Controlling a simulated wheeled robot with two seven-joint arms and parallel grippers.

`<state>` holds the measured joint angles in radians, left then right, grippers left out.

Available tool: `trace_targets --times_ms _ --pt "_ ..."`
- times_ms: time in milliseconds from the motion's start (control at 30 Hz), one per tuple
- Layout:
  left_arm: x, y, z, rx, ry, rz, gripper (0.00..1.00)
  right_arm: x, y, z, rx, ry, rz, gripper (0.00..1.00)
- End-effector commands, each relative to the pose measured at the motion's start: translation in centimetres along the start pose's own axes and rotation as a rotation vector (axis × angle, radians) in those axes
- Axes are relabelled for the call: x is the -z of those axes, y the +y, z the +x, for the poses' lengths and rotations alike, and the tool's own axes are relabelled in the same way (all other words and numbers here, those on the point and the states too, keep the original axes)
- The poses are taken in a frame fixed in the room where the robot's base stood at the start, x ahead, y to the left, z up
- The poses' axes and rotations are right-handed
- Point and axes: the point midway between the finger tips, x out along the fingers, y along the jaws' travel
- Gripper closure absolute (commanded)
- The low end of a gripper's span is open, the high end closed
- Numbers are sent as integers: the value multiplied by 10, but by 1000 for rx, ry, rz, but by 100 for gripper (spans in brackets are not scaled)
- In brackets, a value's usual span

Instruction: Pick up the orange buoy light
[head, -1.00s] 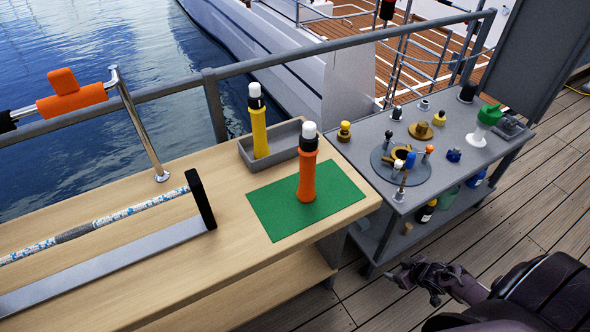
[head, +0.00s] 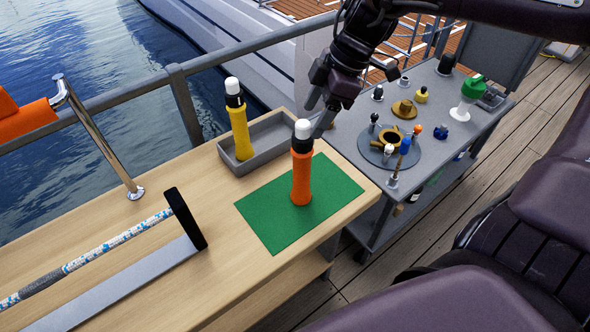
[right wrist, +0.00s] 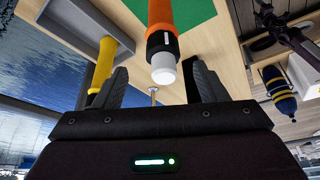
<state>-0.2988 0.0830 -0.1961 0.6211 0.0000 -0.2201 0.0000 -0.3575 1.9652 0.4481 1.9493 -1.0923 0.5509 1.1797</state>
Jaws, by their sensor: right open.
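The orange buoy light (head: 301,172) stands upright on the green mat (head: 264,217) on the wooden bench. It has a black collar and a white cap. My right gripper (head: 318,117) is open and empty, just behind and to the right of the light's top in the head view. In the right wrist view, the light's white cap (right wrist: 163,70) appears between the two open fingers (right wrist: 160,88), beyond their tips or near them; I cannot tell the exact gap. My left gripper is not in view.
A yellow light (head: 239,128) stands in a grey tray (head: 268,141) behind the mat. A grey cart (head: 433,127) with several small items is at right. A railing (head: 180,100) runs behind the bench. A black-ended rack (head: 186,218) holds a rope-wrapped rod at left.

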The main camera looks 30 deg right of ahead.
Motion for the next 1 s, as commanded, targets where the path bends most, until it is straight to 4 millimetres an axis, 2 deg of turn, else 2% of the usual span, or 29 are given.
trace_targets --times_ms 367,700,1000 --pt "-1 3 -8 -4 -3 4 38 0 -4 33 8 -10 -2 34" --pt "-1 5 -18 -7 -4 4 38 -1 -3 72 5 -9 -1 34" --pt "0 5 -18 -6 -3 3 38 -1 -2 76 1 -7 -2 34"
